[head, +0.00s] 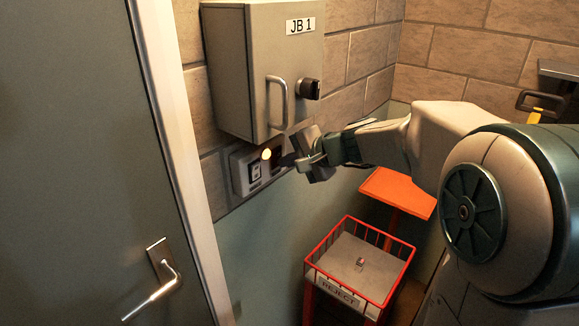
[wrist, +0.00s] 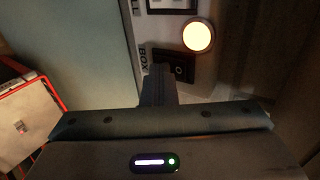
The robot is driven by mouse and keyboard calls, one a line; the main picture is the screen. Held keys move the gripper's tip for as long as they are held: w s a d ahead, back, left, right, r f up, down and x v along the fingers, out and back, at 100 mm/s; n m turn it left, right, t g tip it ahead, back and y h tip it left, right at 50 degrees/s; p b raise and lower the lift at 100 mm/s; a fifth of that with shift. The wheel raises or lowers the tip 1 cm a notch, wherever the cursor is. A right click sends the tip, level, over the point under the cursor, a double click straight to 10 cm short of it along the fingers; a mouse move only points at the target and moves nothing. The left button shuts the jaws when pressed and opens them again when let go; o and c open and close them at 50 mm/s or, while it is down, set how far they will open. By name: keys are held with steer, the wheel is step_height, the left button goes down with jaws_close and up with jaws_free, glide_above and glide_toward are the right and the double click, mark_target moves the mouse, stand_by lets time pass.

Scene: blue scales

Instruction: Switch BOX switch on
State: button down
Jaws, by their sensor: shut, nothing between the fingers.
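A grey switch panel (head: 238,171) is on the wall below the grey JB 1 box. Its left rocker switch (head: 255,173) is white-framed. The dark BOX switch (head: 277,156) is to the right, partly behind my gripper (head: 290,160). In the wrist view the BOX switch (wrist: 182,66) shows with "BOX" printed beside it. My gripper (wrist: 156,80) is shut and empty, its fingertips overlapping the edge of that switch. I cannot tell whether they touch it. A round lamp (wrist: 198,36) glows warm yellow near the switch; it also shows in the head view (head: 266,154).
The JB 1 box (head: 235,75) with handle (head: 277,100) and dark knob (head: 309,89) juts out just above my gripper. A red wire REJECT basket (head: 328,280) holding a small item and an orange surface (head: 398,192) are below. A grey door (head: 75,160) is at left.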

steer(key=shift+r, duration=0.1)
steer(key=shift+w+a+r+p, duration=0.1)
steer(key=shift+r+p, duration=0.35)
steer(key=shift+r, duration=0.4)
steer(key=f+b+v, duration=0.1)
steer(key=b+v, duration=0.1)
steer(key=v, duration=1.1)
steer(key=shift+s+d, duration=0.35)
steer(key=shift+d, duration=0.2)
steer(key=shift+r, duration=0.1)
